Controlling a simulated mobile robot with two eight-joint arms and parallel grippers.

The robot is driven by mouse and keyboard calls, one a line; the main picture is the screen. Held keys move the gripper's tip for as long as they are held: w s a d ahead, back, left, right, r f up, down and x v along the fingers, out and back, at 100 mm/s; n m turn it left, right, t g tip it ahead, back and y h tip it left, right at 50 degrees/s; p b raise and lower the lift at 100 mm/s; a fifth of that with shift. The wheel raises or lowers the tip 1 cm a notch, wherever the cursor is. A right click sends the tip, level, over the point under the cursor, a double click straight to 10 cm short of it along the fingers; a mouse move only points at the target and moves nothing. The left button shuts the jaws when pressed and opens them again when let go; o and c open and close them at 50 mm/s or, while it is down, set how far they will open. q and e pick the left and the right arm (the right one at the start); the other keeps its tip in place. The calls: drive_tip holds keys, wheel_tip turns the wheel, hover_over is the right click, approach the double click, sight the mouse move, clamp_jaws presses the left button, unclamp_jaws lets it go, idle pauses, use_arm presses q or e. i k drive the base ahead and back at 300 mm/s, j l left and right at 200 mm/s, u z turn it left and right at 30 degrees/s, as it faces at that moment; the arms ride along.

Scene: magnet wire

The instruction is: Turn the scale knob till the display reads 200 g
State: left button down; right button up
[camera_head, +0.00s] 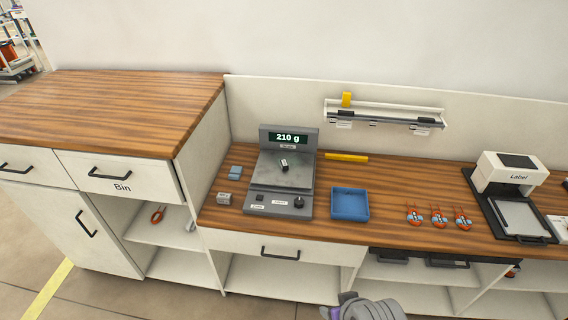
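The scale (262,203) stands on the wooden counter, left of the picture's middle. Its raised display (288,138) reads 210 g in pale digits on a dark screen. The dark round scale knob (299,202) is at the right of the front panel, with nothing touching it. A small dark piece with a light mark (284,164) sits on the weighing plate. A grey and purple part of my own arm shows at the bottom edge, well below the scale. No fingertips of either gripper show.
A blue tray (350,217) is right of the scale. Blue blocks (235,173) and a grey block (224,198) lie left of it. A yellow bar (346,157) lies behind. Several red-orange coils (439,224) and a label machine (513,170) are farther right. A higher cabinet (110,105) stands left.

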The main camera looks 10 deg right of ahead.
sight(299, 201)
drive_tip(key=i+j+z, duration=0.1)
drive_tip(key=i+j, duration=0.15)
drive_tip(key=i, duration=0.25)
drive_tip(key=i+j, duration=0.25)
drive_tip(key=i, duration=0.25)
drive_tip(key=z, duration=0.05)
